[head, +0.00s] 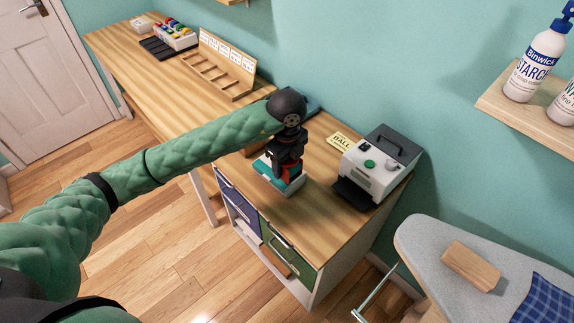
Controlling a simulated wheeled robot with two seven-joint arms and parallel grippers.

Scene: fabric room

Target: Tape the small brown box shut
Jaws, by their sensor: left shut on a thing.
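My left gripper (288,166) reaches over the wooden table and points down. It is shut on a small red thing (297,171), mostly hidden by the dark fingers; I cannot tell if this is a tape dispenser. Directly under it is a flat teal and white thing (290,189), partly covered by the gripper. I cannot tell whether the red thing touches it. I see no small brown box that I can name for sure. My right gripper is not in view.
A grey and white machine (370,172) stands right of the gripper, beside a yellow card (345,141). A wooden divided rack (218,68) is farther back on the table (150,75). An ironing board (430,240) at right bears a wooden block (472,266). The table's front right is clear.

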